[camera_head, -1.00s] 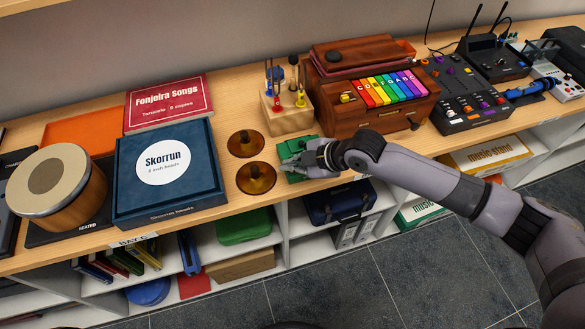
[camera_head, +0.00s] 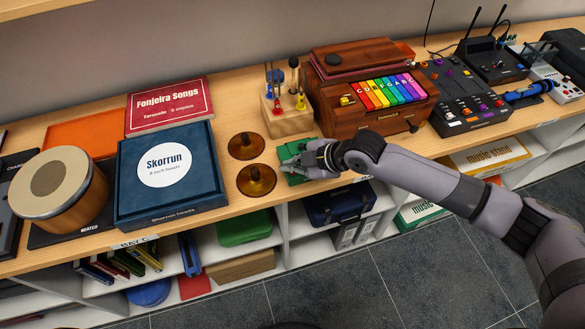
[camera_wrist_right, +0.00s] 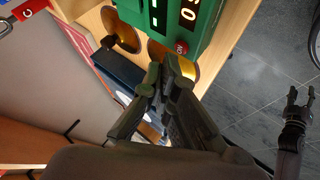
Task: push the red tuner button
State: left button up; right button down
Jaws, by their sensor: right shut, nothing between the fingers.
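The green tuner (camera_head: 300,150) lies on the wooden counter, partly covered by my right gripper (camera_head: 292,162). In the right wrist view the tuner (camera_wrist_right: 205,22) shows white digits and a round red button (camera_wrist_right: 181,47) at its near corner. My right gripper (camera_wrist_right: 168,62) is shut and empty, its fingertips right by the red button in that view. I cannot tell whether they touch it. In the head view the button is hidden. My left gripper (camera_wrist_right: 298,100) shows at the right of the wrist view, fingers apart, over the floor, away from the counter.
Two amber cymbal-like discs (camera_head: 256,180) lie left of the tuner. A wooden block with tuning forks (camera_head: 288,118) and a keyed wooden instrument (camera_head: 345,120) stand behind. The blue box (camera_head: 172,185) is farther left. The counter's front edge is close to the tuner.

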jog(key=shift+r, duration=0.15)
notch_tip(320, 180, up, 6)
jog(key=p, duration=0.5)
